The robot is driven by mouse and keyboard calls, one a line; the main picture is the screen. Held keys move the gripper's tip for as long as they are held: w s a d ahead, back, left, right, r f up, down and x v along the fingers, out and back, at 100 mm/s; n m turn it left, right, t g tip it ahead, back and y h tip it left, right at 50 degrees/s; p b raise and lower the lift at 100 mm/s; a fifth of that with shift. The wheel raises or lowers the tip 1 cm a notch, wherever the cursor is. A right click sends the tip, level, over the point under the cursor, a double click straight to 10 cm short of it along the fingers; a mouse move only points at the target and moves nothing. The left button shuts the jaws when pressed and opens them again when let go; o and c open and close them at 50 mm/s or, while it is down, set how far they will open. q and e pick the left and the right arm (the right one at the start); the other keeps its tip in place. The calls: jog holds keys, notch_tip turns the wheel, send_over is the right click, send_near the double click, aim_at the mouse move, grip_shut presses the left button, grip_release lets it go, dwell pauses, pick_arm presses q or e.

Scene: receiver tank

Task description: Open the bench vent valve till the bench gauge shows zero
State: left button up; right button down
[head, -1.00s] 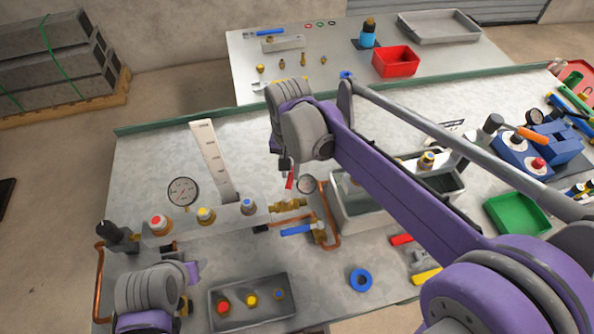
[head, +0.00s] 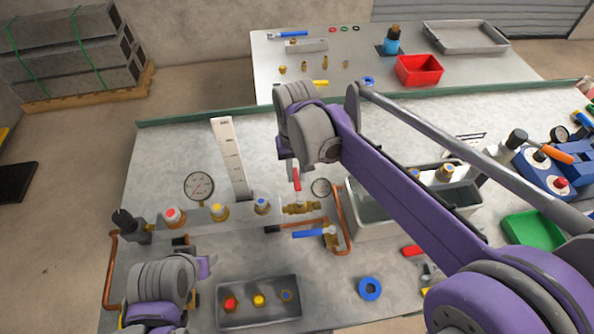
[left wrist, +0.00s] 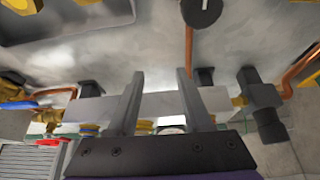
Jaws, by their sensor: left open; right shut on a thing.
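A brass valve (head: 301,208) with an upright red lever (head: 297,182) stands at the right end of the bench manifold. My right gripper (head: 292,168) is shut on the top of this lever; its fingers are partly hidden by my wrist. A valve with a blue lever (head: 308,234) lies just below it. No label shows which is the vent valve. A large round gauge (head: 199,187) stands behind the manifold and a small gauge (head: 321,187) beside the red lever; neither reading is clear. My left gripper (left wrist: 160,73) is open and empty, near the manifold's left front.
The manifold carries red, yellow and blue capped fittings (head: 218,211). A grey tray (head: 259,302) with coloured buttons lies in front. A white scale plate (head: 231,155) stands behind. A water tank (head: 375,213) is to the right, partly under my right arm. A blue ring (head: 369,288) lies in front.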

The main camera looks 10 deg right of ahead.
aim_at(296, 178)
jog(key=c, duration=0.8)
grip_release()
notch_tip(296, 178, up, 11)
jog(key=shift+f+p, duration=0.1)
jog(key=shift+p, duration=0.25)
